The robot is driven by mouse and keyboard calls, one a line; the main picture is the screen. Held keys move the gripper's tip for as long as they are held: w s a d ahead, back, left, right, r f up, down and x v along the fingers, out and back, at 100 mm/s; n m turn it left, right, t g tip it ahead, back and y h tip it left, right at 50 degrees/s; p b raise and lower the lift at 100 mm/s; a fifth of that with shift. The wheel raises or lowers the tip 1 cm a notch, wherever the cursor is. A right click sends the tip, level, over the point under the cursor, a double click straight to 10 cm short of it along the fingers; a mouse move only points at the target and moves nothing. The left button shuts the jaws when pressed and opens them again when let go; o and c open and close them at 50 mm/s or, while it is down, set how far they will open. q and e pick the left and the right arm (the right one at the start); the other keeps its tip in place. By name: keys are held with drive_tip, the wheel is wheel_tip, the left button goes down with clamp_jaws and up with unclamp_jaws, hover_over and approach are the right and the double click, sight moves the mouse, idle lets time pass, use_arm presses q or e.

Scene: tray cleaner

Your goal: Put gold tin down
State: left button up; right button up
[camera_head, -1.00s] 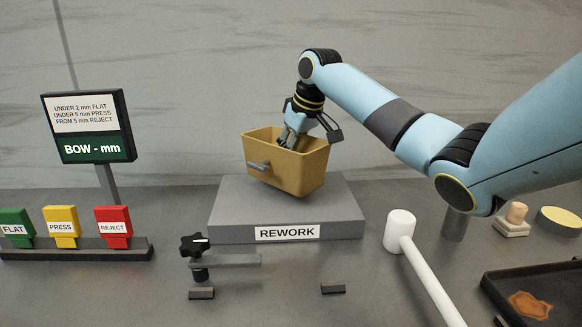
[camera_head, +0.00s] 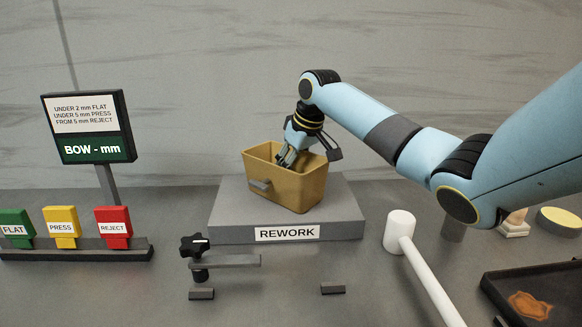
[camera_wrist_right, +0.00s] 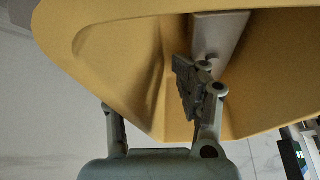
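The gold tin (camera_head: 300,190) is an open yellow box with a small grey handle on its front. It stands about level on the grey REWORK block (camera_head: 342,224), its base seeming to touch the top. My right gripper (camera_head: 291,156) reaches down into it from above and is shut on its wall. In the right wrist view the tin (camera_wrist_right: 100,35) fills the upper part. One finger of the gripper (camera_wrist_right: 165,95) shows inside it; the other finger's tip is hidden behind the wall. My left gripper is not in view.
A black-knobbed clamp (camera_head: 196,245) stands in front of the block. A white mallet (camera_head: 400,232) lies to its right, a dark tray (camera_head: 500,290) beyond. FLAT, PRESS and REJECT tags (camera_head: 62,228) and a sign (camera_head: 92,127) are at left.

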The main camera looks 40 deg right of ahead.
drive_tip(key=v, duration=1.2)
drive_tip(key=shift+a+r, duration=0.1)
